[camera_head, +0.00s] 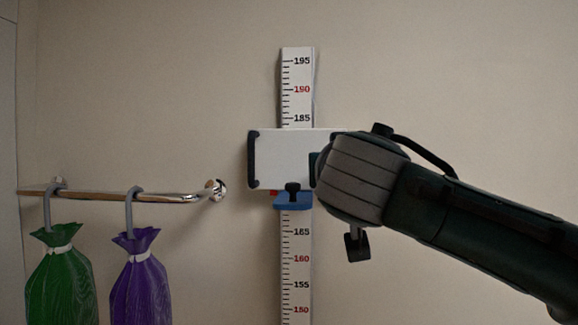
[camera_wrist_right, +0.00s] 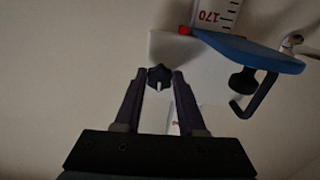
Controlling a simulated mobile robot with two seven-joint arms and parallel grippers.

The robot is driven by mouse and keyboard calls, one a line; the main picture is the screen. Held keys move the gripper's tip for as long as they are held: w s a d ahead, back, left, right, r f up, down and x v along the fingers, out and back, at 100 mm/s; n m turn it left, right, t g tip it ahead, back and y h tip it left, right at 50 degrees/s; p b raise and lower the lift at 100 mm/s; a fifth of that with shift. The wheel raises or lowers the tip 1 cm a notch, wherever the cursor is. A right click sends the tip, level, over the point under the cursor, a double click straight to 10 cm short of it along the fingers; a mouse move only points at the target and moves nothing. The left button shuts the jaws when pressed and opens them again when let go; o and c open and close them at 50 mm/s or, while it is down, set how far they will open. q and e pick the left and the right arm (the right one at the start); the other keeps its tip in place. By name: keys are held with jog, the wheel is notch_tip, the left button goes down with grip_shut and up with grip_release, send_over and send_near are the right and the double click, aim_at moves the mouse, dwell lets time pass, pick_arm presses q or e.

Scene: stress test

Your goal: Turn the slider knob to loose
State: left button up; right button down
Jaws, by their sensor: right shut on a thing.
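In the head view a white slider plate (camera_head: 285,155) with a black strip on its left edge sits on the wall ruler (camera_head: 298,85). A blue headpiece (camera_head: 291,201) is below it. In the right wrist view the dark star-shaped slider knob (camera_wrist_right: 158,72) is between the fingertips of my right gripper (camera_wrist_right: 158,80), which is shut on it. The plate (camera_wrist_right: 210,72) and headpiece (camera_wrist_right: 250,51) also show there. In the head view my right wrist covers the plate's right side and hides this knob and the fingers. My left gripper is not in view.
A black knob (camera_head: 292,189) sits at the headpiece. At left, a chrome rail (camera_head: 180,199) carries a green bag (camera_head: 60,285) and a purple bag (camera_head: 140,290) on hooks. The wall between rail and plate is bare.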

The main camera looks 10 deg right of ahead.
jog(key=n, duration=1.7)
jog(key=shift+d+r+b, duration=0.25)
jog(key=shift+r+b, duration=0.05)
jog(key=shift+s+n, duration=0.1)
jog(key=shift+n, duration=0.3)
jog(key=shift+c, duration=2.4)
grip_release()
jog(key=shift+f, duration=0.1)
